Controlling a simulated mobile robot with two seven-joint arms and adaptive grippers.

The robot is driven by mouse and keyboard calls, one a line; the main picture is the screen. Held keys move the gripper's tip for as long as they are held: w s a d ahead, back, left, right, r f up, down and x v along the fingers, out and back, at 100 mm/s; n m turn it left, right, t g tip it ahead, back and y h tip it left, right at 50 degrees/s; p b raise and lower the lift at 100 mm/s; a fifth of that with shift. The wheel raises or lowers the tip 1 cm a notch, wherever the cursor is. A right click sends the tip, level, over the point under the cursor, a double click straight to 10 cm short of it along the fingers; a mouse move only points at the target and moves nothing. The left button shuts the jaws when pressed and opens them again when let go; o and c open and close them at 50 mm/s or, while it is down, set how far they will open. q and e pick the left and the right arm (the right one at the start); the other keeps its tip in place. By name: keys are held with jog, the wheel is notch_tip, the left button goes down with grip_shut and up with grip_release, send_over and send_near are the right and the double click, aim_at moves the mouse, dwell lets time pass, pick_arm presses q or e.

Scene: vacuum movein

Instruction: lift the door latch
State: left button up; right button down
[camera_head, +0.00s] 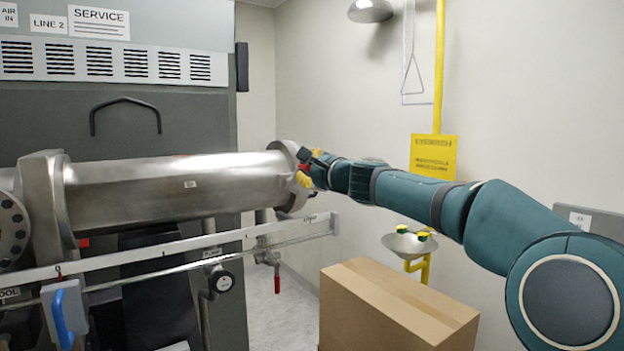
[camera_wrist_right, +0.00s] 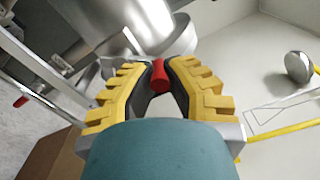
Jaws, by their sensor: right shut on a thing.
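My right gripper (camera_head: 308,167) is at the right end of the large metal cylinder (camera_head: 175,192) in the head view. Its yellow-padded fingers are closed around a small red grip (camera_wrist_right: 158,76), which appears to be the door latch's handle. In the right wrist view the red grip sits between the two fingertips, in front of the shiny metal chamber (camera_wrist_right: 150,22). The fingers hide part of the grip, and the rest of the latch is hard to make out. My left gripper is in neither view.
A cardboard box (camera_head: 385,312) stands below my right arm. An eyewash bowl (camera_head: 409,245) and a yellow pipe (camera_head: 439,75) are by the right wall. A rail (camera_head: 190,244) runs in front of the cylinder. A red-handled valve (camera_head: 272,268) hangs below the cylinder's end.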

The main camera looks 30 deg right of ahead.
jog(key=n, duration=0.1)
jog(key=a+n+b, duration=0.1)
jog(key=n, duration=0.1)
jog(key=shift+a+r+n, duration=0.15)
jog(key=shift+r+n, duration=0.05)
jog(key=shift+n, duration=0.1)
jog(key=shift+a+r+n+b, duration=0.1)
jog(key=shift+a+n+b, duration=0.25)
jog(key=shift+n, duration=0.55)
jog(key=shift+a+n+b, duration=0.2)
jog(key=shift+n+b, duration=0.2)
jog(key=shift+n, duration=0.5)
jog(key=shift+a, duration=0.1)
jog(key=c, duration=0.9)
grip_release()
jog(key=shift+a, duration=0.15)
jog(key=shift+s, duration=0.1)
